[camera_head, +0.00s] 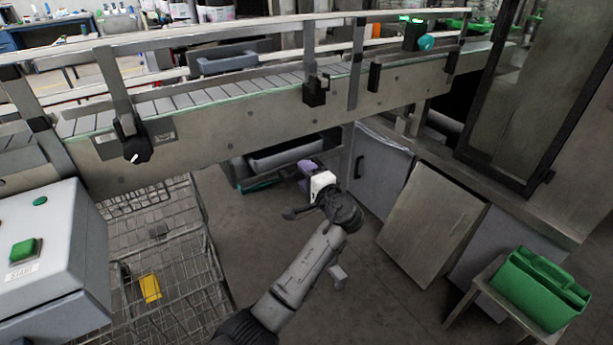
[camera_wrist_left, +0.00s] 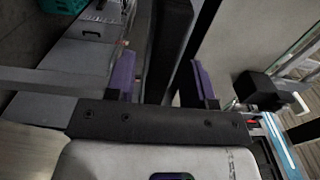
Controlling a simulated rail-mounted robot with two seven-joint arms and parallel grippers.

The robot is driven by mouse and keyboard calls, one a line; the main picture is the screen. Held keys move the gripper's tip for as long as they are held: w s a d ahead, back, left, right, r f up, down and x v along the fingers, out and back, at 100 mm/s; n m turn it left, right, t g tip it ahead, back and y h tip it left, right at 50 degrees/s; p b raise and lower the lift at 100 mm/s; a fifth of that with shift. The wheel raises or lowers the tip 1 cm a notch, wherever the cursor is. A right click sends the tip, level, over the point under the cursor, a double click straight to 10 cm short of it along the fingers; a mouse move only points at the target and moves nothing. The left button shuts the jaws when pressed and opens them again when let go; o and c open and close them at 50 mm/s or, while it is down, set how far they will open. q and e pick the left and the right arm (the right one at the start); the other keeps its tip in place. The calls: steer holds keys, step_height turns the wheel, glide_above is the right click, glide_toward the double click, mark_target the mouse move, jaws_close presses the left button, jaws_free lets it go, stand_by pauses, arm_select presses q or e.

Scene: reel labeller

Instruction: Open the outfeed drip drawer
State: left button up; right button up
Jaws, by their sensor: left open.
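My left gripper (camera_head: 306,170) reaches in below the conveyor, its purple fingers pointing away from me. In the left wrist view the two purple fingers (camera_wrist_left: 163,78) stand apart. A dark upright bar (camera_wrist_left: 172,45) shows between them; I cannot tell whether they touch it or whether it is a handle. A dark grey tray-like part (camera_head: 285,154) sits under the conveyor just beyond the fingers. I cannot tell for sure whether it is the outfeed drip drawer. A grey cabinet door (camera_head: 380,175) with a dark upright handle (camera_head: 358,167) is right of the gripper. My right gripper is out of view.
The conveyor (camera_head: 230,115) with its rails crosses above my arm. A wire cart (camera_head: 165,250) and a control box with a green button (camera_head: 25,249) stand at the left. A leaning panel (camera_head: 432,222) and a green caddy (camera_head: 541,290) on a stool are at the right.

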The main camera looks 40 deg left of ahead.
arm_select(q)
jaws_close()
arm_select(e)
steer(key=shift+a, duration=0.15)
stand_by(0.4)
